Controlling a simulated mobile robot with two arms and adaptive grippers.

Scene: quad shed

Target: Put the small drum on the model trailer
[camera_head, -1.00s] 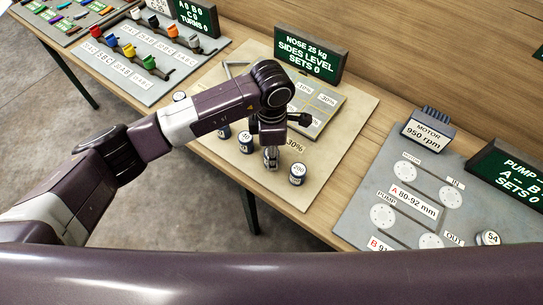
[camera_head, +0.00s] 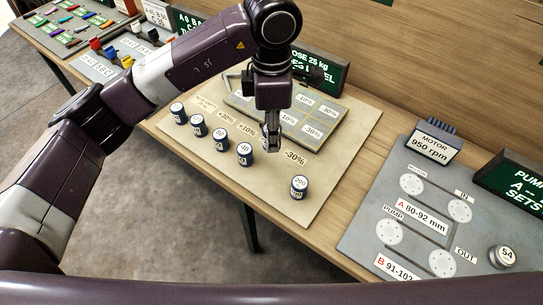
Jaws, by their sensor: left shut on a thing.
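My left gripper (camera_head: 272,138) points down over the cream board and is shut on a small drum (camera_head: 268,144). That drum is dark with a pale label, mostly hidden by the fingers. The model trailer (camera_head: 318,129) is a grey flat bed marked in yellow-lined cells with percent labels, just right of and behind the gripper. Other small dark-blue, white-topped drums stand in a row: one (camera_head: 245,154) left of the gripper, another (camera_head: 221,139) beyond it, and one marked 200 (camera_head: 299,187) at front right. My right gripper is not in view.
The cream board (camera_head: 345,155) has free room right of the trailer. A green sign (camera_head: 322,72) stands behind it, partly hidden by my arm. A grey motor-and-pump board (camera_head: 375,240) lies to the right. Coloured pieces (camera_head: 110,53) sit at far left.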

